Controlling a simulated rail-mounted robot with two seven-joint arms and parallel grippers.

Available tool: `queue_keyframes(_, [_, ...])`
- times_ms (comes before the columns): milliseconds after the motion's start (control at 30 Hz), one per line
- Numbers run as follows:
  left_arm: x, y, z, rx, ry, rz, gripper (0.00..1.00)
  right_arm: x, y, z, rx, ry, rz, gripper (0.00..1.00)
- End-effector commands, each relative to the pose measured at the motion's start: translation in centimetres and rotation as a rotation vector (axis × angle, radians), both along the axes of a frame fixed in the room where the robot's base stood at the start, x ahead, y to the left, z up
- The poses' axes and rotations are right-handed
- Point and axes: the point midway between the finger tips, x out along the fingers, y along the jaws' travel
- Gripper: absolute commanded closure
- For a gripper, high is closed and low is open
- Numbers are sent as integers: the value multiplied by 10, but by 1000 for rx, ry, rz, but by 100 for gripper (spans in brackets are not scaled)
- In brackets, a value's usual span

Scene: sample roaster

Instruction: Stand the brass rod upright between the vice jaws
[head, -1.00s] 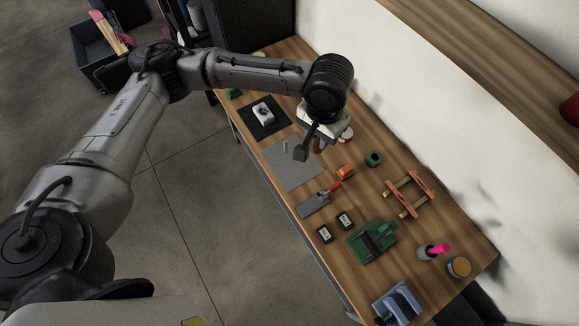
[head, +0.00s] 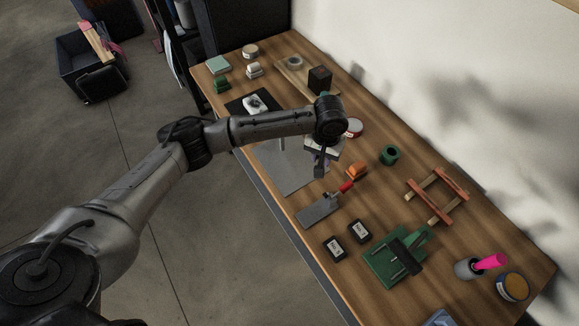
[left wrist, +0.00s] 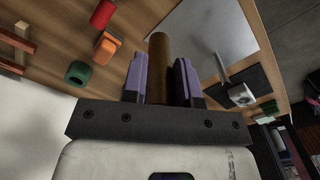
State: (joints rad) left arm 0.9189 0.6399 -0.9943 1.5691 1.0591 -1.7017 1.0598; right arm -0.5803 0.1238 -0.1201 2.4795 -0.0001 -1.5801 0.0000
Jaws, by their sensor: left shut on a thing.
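My left gripper (head: 319,168) hangs over the bench near the right corner of the grey sheet. In the left wrist view its purple fingers (left wrist: 162,80) are shut on the brass rod (left wrist: 158,62), a brown-gold bar that sticks out past the fingertips. The rod cannot be made out in the head view. A green vice-like device (head: 385,268) with a black crosspiece sits further right along the bench, apart from the gripper. The gap between its jaws is not clear. My right gripper is not in view.
A trowel-like tool (head: 318,212) with a red handle, an orange block (head: 357,171), a green ring (head: 389,155) and a wooden frame (head: 436,195) lie nearby. Two black boxes (head: 334,248) (head: 359,231) sit beside the green device. A grey pin (head: 281,145) stands on the grey sheet (head: 285,178).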

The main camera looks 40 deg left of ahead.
Motion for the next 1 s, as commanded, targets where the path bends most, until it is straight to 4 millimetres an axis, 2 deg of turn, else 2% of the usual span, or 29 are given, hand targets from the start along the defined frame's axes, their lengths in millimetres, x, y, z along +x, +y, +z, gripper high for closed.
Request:
queue_keyframes(33, [1, 1, -11, -2, -2, 5, 100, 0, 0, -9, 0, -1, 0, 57])
queue_keyframes(167, [3, 6, -22, 0, -2, 14, 100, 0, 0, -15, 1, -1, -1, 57])
queue_keyframes(267, [5, 17, -31, 1, -2, 17, 100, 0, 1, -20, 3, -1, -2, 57])
queue_keyframes(600, [14, 83, -72, 1, -2, 18, 100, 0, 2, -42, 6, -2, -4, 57])
queue_keyframes(800, [19, 109, -86, 0, -2, 16, 100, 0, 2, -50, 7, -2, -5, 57])
queue_keyframes(1000, [20, 119, -91, -1, -3, 14, 100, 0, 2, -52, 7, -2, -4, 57])
